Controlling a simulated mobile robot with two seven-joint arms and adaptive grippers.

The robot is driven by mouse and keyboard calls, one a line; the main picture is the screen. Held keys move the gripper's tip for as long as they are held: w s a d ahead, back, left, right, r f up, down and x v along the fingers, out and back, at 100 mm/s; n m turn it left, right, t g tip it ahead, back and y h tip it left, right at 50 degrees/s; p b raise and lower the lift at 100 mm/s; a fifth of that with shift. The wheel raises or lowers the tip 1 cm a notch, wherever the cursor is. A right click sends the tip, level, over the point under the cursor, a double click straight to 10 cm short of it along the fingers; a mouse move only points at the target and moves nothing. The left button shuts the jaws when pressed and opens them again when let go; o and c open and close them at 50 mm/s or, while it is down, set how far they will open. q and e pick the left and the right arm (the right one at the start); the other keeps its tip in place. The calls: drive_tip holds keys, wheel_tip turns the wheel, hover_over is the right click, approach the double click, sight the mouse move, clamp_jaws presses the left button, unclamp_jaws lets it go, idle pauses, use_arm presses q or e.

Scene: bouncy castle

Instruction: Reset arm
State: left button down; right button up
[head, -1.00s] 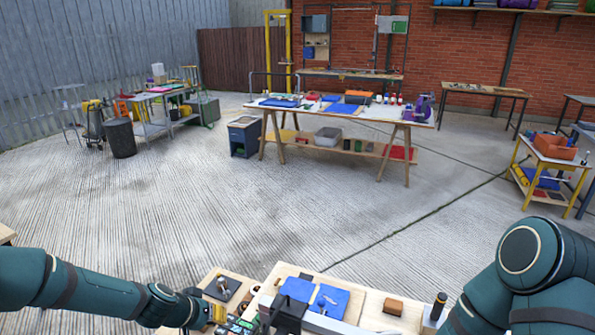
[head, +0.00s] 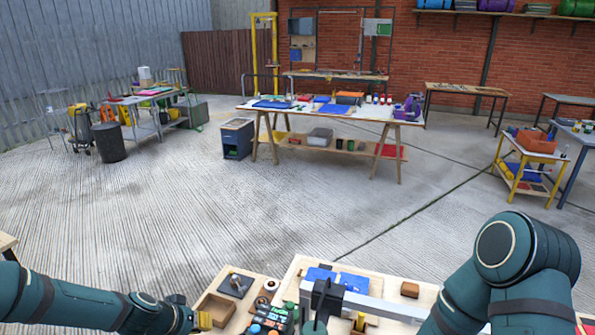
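My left arm comes in along the bottom left. Its gripper (head: 189,318) is at the lower edge of the view, beside the left end of the near workbench. It is small, dark and partly cut off, so I cannot see whether its fingers are apart. A yellow piece (head: 203,320) shows at its tip; I cannot tell whether it belongs to the gripper. My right arm fills the lower right corner, and its gripper is out of view.
Open concrete floor (head: 200,200) lies beyond, up to a trestle table (head: 225,107).

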use_arm(q)
drive_tip(key=s+d+f, duration=0.1)
drive_tip(key=s+d, duration=0.1)
drive_tip(key=s+d+f+g, duration=0.1)
drive_tip(key=s+d+f, duration=0.1)
drive_tip(key=d, duration=0.1)
drive_tip(key=s+d+f+g, duration=0.1)
drive_tip(key=s+d+f, duration=0.1)
drive_tip(key=d, duration=0.1)
drive_tip(key=shift+s+f+p, duration=0.1)
drive_tip(key=shift+f+p, duration=0.15)
drive_tip(key=shift+p, duration=0.05)
drive_tip(key=shift+n+g+y, duration=0.4)
drive_tip(key=shift+g, duration=0.4)
drive_tip(key=s+d+f, duration=0.1)
drive_tip(key=s, duration=0.2)
drive_tip(key=s+d+f, duration=0.1)
drive_tip(key=s+d, duration=0.1)
drive_tip(key=s, duration=0.1)
drive_tip(key=s+d+f, duration=0.1)
drive_tip(key=s+d, duration=0.1)
drive_tip(key=s, duration=0.1)
drive_tip(key=shift+s+d+f+p, duration=0.2)
drive_tip(key=shift+s+f+p, duration=0.15)
drive_tip(key=shift+s+f, duration=0.05)
drive_tip(key=shift+s+a, duration=0.1)
drive_tip(key=shift+s, duration=0.1)
